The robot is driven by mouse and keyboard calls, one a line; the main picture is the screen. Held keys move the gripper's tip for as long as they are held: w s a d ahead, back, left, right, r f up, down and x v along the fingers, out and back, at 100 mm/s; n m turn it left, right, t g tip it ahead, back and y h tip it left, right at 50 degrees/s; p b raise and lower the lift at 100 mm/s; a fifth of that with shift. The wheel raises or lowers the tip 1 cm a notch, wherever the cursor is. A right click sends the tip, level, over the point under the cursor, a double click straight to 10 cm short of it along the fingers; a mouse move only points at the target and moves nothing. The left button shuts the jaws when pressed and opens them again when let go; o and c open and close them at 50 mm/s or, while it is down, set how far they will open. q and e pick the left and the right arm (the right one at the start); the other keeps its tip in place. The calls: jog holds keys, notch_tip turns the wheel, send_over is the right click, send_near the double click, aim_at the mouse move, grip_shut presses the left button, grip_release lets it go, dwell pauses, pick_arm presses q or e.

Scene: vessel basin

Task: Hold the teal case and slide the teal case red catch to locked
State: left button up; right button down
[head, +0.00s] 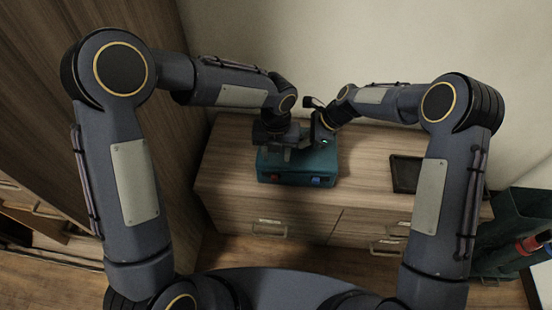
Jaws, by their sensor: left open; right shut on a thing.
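The teal case (298,166) lies on the wooden cabinet top, its front side facing me. On that front side are a red catch (275,179) at the left and a blue catch (316,181) at the right. My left gripper (285,151) is open over the left part of the case, behind and above the red catch and apart from it. My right gripper (321,145) is shut on the case at its back right part. The grippers hide much of the back of the case, and the exact grip is hard to see.
The wooden cabinet (225,180) has drawers with metal handles below its top. A dark shallow tray (406,174) lies to the right of the case, with bare top between. A wall rises close behind. A dark green bin (520,215) stands at the far right.

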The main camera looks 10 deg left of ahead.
dwell(0.3)
jog(key=c, duration=1.5)
grip_release()
jog(key=shift+o, duration=0.2)
